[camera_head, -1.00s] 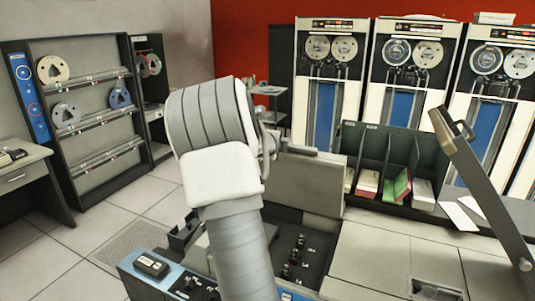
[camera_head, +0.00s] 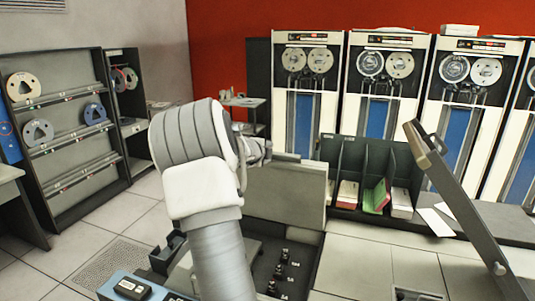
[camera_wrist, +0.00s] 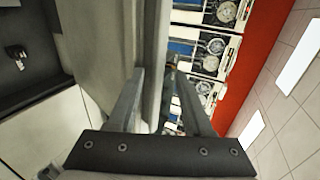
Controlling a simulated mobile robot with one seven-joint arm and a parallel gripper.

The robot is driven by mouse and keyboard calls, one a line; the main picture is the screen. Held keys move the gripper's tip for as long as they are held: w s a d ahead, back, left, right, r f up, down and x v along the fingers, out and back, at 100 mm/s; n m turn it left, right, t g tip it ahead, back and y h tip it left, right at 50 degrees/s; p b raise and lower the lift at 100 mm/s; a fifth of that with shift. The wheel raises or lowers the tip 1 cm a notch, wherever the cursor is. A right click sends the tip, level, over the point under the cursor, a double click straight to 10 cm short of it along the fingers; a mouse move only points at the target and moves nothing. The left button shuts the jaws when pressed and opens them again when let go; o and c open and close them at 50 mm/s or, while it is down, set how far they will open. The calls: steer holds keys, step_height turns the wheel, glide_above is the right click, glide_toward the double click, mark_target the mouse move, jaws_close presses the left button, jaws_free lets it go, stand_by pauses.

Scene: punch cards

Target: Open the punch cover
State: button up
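The punch cover (camera_head: 290,193) is a grey panel standing raised and tilted at the back of the machine, right of my arm in the head view. The dark bay in front of it, with several small knobs (camera_head: 281,265), is exposed. My gripper is mostly hidden behind my arm in the head view. In the wrist view my gripper (camera_wrist: 160,72) has its two fingers apart. A long grey panel edge (camera_wrist: 155,35), apparently the cover's, runs close to the left finger and into the gap. I cannot tell whether the fingers touch it.
A dark card rack (camera_head: 347,160) with cards stands behind the machine. A raised grey arm with a handle (camera_head: 465,215) slants at the right. A black box (camera_head: 130,287) sits on the blue front edge. Tape drives (camera_head: 307,100) line the back; floor is clear at left.

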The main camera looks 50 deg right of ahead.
steer(key=shift+f, duration=0.15)
steer(key=v, duration=1.7)
steer(key=shift+a, duration=0.25)
steer(key=shift+s, duration=0.1)
